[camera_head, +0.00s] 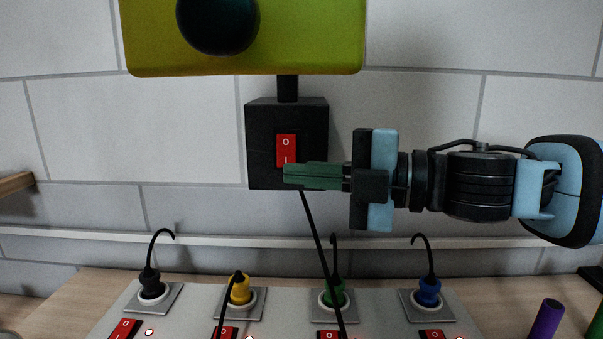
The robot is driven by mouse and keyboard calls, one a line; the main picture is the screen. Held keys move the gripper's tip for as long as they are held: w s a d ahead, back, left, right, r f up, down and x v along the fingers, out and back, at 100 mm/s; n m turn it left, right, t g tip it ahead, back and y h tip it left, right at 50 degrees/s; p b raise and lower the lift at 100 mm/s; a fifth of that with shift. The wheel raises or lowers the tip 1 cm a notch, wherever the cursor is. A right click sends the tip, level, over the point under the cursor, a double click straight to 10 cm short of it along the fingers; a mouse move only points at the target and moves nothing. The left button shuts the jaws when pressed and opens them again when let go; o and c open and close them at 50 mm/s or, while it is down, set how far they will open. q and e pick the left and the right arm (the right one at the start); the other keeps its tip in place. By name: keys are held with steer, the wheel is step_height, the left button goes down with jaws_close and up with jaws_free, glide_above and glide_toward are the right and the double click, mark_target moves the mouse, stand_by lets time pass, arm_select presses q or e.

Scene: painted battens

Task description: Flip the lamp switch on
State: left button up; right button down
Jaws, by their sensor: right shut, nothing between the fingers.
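The lamp (290,50) is a yellow-green box with a dark round knob or lens, cut off by the top edge. Below it, on a short black stem, is a black switch box (262,125). The red rocker switch (286,144) on its front is marked O at the top and I at the bottom. My right gripper (290,173) comes in from the right, shut and empty. Its green fingertips lie over the lower edge of the switch in the picture and hide it; I cannot tell whether they touch. My left gripper is not in view.
Below is a grey power strip (190,325) with sockets, red switches and several plugs: black (150,283), yellow (239,290), green (334,292) and blue (428,291). A black cable (316,235) hangs from the switch box. A purple cylinder (546,319) stands at lower right. White tiled wall (190,130) is behind.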

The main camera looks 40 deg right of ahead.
mark_target(286, 151)
steer(key=w, duration=0.1)
steer(key=w+d, duration=0.2)
steer(key=shift+w+f, duration=0.2)
steer(key=shift+w, duration=0.1)
stand_by(0.3)
